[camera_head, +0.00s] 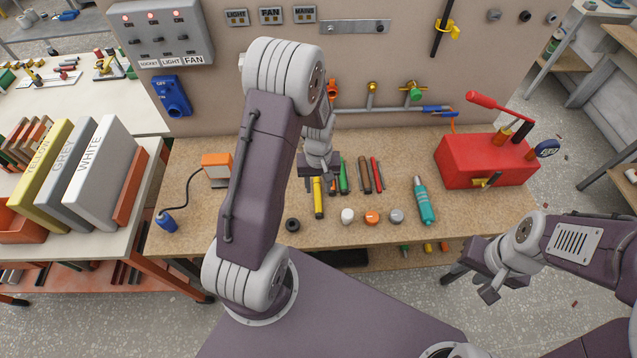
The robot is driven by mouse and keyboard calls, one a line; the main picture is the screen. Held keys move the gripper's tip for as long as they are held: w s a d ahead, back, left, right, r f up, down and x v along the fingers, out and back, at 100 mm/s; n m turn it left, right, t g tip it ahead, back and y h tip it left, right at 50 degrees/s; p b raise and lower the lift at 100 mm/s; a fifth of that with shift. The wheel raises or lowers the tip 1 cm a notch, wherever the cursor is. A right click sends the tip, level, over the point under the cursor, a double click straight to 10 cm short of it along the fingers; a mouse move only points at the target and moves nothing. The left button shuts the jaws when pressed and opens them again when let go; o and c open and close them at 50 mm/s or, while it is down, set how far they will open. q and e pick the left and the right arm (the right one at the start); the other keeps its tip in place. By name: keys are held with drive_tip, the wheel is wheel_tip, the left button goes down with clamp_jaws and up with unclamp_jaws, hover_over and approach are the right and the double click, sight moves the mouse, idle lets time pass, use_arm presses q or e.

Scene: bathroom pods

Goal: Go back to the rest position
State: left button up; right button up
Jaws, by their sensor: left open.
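My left arm rises from the bottom middle and reaches over the workbench (250,215). My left gripper (319,178) hangs above the bench's back half, over a row of tools, and is open. My arm and gripper hide part of the bench and the panel behind. My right gripper (472,286) is low at the right, in front of the bench's front edge, with its fingers apart and nothing seen between them.
Screwdrivers (344,178), round knobs (371,217) and a teal tool (424,202) lie on the bench. A red box with a lever (470,160) stands at its right. Binders (98,165) stand at the left. A switch panel (165,33) is on the back wall.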

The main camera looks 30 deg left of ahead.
use_arm(q)
drive_tip(key=shift+r, duration=1.15)
